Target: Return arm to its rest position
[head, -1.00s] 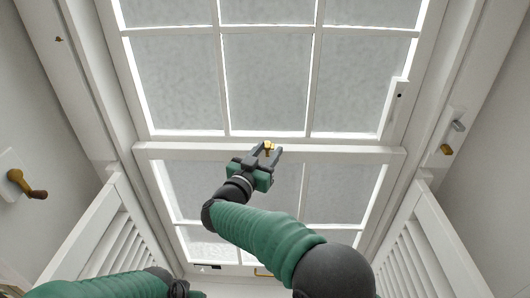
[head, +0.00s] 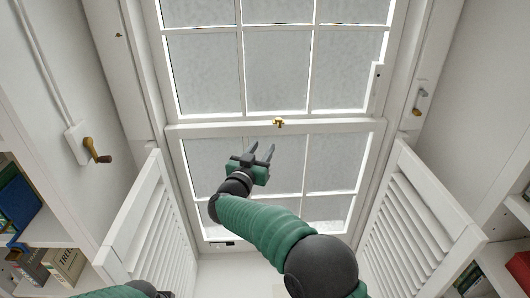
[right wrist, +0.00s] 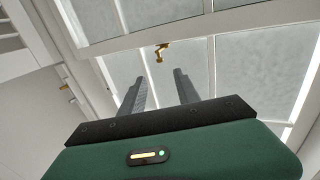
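My right gripper (head: 261,152) is open and empty in front of the lower window sash. Its two grey fingers are spread and point up toward the brass latch (head: 278,123) on the sash's middle rail. The fingers are apart from the latch. In the right wrist view the open fingers (right wrist: 158,85) show with the latch (right wrist: 162,51) beyond them, between the tips in the picture. Part of my left arm shows at the bottom left of the head view; its gripper is not seen.
White louvred shutters stand at left (head: 150,232) and right (head: 418,222) of the window (head: 275,70). A brass crank (head: 97,152) sits on the left wall. Shelves with books (head: 66,266) are at both sides. The space before the lower panes is clear.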

